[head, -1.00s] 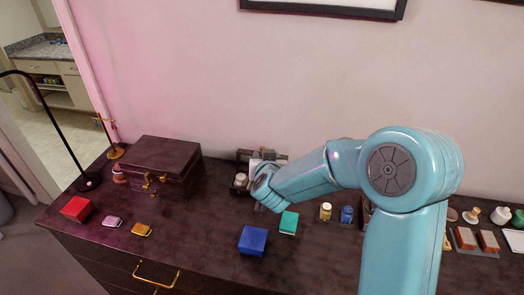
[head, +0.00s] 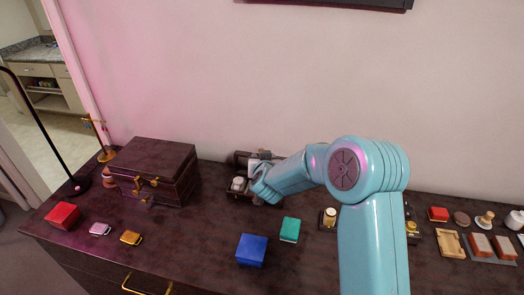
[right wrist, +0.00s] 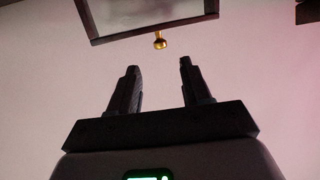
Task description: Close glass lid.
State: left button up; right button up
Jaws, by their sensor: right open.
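In the head view a small dark box (head: 236,193) with pale round items inside stands near the wall, partly behind my right arm. In the right wrist view a dark-framed, greyish glass panel (right wrist: 150,12) with a small brass knob (right wrist: 160,41) at its edge appears to be the glass lid, raised. My right gripper (right wrist: 158,66) is open and empty. Its fingers point towards the knob, which lies beyond and between the fingertips, apart from them. In the head view the arm largely hides the gripper and lid. My left gripper is not in view.
A dark chest (head: 152,170) with brass fittings stands left of the box. A blue box (head: 251,249) and a teal box (head: 290,229) lie in front. Red, pink and gold small cases sit at left. A wooden tray (head: 451,244) and brushes are at right.

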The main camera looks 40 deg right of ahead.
jog(key=p+x, duration=0.1)
jog(key=x, duration=0.6)
jog(key=shift+r, duration=0.1)
jog(key=shift+c, duration=0.3)
grip_shut()
